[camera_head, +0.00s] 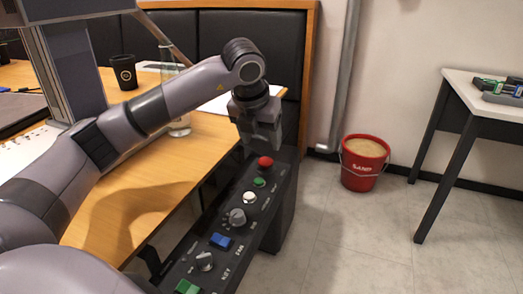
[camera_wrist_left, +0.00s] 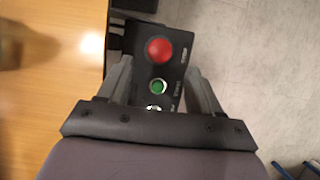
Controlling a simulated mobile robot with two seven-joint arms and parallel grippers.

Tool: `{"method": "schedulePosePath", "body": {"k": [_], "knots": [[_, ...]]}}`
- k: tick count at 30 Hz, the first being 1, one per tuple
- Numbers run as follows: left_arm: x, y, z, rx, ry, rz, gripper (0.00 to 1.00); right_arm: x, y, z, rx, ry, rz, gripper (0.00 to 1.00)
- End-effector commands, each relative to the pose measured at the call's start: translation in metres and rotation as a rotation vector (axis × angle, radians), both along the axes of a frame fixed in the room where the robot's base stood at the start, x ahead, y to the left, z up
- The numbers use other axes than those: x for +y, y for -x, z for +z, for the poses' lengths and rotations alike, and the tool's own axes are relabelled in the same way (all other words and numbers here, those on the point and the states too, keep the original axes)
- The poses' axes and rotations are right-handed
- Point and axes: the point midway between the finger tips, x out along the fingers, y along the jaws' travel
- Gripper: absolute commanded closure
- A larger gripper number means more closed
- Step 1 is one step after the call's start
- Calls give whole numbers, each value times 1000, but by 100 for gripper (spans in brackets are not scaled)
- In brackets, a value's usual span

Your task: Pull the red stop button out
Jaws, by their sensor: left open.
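The red stop button (camera_head: 265,162) is a round knob at the far end of a dark control panel (camera_head: 213,262) in the head view. It also shows in the left wrist view (camera_wrist_left: 159,50), beyond the fingertips. My left gripper (camera_head: 262,148) is just above the far end of the panel, pointing down. In the left wrist view its two fingers (camera_wrist_left: 158,72) are apart with nothing between them, and the button appears ahead of them, not gripped. My right gripper is not in view.
Next to the red button are a green button (camera_head: 260,182), a white button (camera_head: 249,197), a knob (camera_head: 237,217) and a blue switch (camera_head: 220,240). A wooden table (camera_head: 130,205) borders the panel on the left. A red bucket (camera_head: 362,165) stands on the open floor at right.

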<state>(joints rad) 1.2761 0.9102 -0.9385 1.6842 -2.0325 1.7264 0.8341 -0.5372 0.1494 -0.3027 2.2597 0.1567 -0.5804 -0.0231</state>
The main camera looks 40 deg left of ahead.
Motion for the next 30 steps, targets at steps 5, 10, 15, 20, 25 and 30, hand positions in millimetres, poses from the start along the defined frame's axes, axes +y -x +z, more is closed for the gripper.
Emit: {"method": "schedulePosePath", "body": {"k": [5,10,15,20,25,30], "knots": [[1,-8,-26,4,0,-1,35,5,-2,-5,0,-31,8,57],[4,-18,-49,3,0,0,35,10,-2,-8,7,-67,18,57],[5,-24,-62,3,0,-1,35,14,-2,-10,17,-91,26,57],[6,-25,-64,2,0,-2,35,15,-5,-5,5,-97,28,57],[6,-25,-64,2,0,-2,42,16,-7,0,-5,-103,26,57],[6,-25,-64,2,0,-1,97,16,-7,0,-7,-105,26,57]]}}
